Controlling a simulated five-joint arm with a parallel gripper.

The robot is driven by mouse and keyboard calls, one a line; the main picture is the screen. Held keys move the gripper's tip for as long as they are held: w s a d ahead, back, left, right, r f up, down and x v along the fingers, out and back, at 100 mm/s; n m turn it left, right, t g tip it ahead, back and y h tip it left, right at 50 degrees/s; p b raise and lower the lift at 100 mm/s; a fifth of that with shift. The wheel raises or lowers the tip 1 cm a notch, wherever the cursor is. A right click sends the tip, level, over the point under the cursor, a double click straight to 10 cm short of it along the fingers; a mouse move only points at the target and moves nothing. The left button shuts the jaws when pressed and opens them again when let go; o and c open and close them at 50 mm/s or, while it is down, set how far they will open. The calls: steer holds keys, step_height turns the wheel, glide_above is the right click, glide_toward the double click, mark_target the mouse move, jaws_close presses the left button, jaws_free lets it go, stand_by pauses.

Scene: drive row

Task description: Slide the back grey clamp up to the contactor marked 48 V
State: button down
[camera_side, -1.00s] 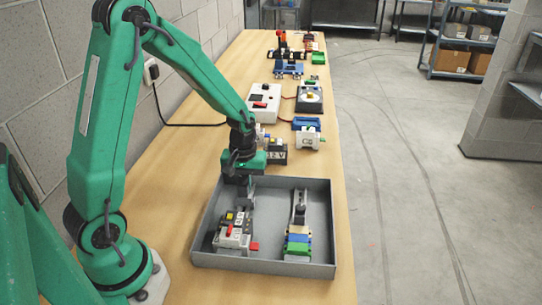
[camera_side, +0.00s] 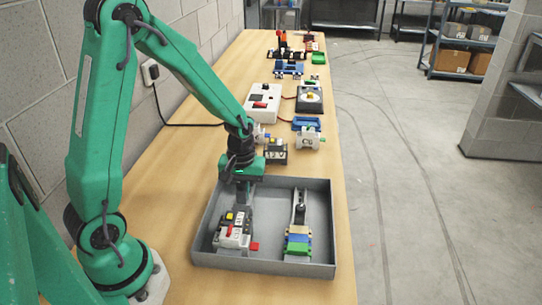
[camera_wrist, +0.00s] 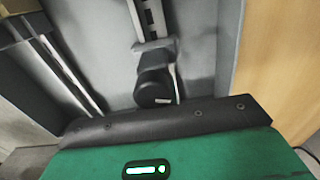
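My gripper (camera_side: 243,193) points down into the back left of the grey tray, behind the left-hand row of devices. Its fingertips are small and partly hidden, so I cannot tell whether they are open or shut. The left row (camera_side: 235,229) holds light grey devices with a yellow and a red part. No 48 V marking is readable on it, and I cannot pick out the back grey clamp there in the side view. The wrist view shows a rail (camera_wrist: 150,14) with a grey piece (camera_wrist: 156,46) and a dark round part (camera_wrist: 156,88); the fingertips are not clearly visible there.
The grey tray (camera_side: 325,225) has raised walls. Its right rail carries blue, beige and green blocks (camera_side: 298,240). A dark block marked 12 V (camera_side: 275,155) stands just behind the tray. More devices, including a white box (camera_side: 262,101), stand farther back. The tray floor between the rows is clear.

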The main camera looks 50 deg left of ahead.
mark_target(240, 203)
steer(key=shift+s+d, duration=2)
stand_by(0.3)
steer(key=shift+w+a, duration=0.15)
steer(key=shift+w, duration=0.05)
steer(key=shift+w+a, duration=0.2)
steer(key=shift+a, duration=0.05)
stand_by(0.4)
step_height(240, 203, up, 10)
stand_by(1.3)
